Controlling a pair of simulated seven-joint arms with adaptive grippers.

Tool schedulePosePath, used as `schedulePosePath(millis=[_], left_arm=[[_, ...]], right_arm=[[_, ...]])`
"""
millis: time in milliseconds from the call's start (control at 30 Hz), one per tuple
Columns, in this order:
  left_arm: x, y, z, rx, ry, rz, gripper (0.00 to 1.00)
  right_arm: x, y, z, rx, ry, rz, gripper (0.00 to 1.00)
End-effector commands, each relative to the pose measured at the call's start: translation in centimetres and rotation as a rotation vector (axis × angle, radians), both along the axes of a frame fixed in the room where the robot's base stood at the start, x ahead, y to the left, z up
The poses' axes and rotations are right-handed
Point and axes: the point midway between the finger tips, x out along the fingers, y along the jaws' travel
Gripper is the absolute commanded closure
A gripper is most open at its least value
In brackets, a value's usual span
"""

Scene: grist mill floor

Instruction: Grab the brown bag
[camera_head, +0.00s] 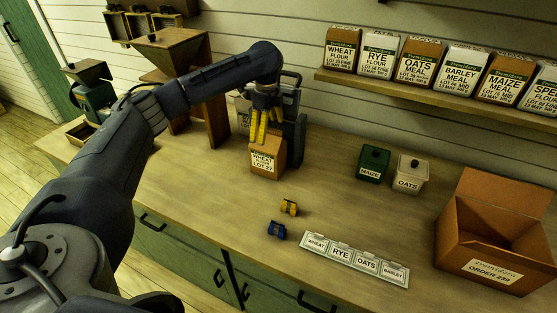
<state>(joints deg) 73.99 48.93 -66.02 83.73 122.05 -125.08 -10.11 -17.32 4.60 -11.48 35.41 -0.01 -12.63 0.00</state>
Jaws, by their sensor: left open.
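A brown bag (265,165) with a white label reading "WHEAT" and a lot line stands upright on the counter, left of the middle. My left gripper (259,138) points down right at the top of this bag, its yellow fingers overlapping the bag's upper edge in the picture. The fingers are open. I cannot tell whether they touch the bag. Its top is partly hidden by the fingers. My right gripper is not in view.
Behind the bag stands a dark grey device (294,124). Right are a green maize tin (373,164), an oats tin (409,175), an open cardboard box (483,266) and a label strip (354,261). Two small clips (289,207) lie in front. A shelf (430,93) holds several flour bags.

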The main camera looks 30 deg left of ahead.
Motion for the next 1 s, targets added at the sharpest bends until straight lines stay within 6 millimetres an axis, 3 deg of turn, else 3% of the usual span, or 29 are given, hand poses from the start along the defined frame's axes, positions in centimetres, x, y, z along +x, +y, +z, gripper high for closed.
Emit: schedulePosePath(millis=[200, 600, 1000], left_arm=[[-0.1, 0.0, -1.9, -0.001, 0.002, -0.001, 0.0], [-0.1, 0.0, -6.0, -0.001, 0.002, 0.0, 0.0], [0.0, 0.0, -7.0, -0.001, -0.001, 0.001, 0.0]], right_arm=[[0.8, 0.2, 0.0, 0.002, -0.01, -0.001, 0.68], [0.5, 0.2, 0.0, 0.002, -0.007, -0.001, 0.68], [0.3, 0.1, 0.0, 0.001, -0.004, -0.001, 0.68]])
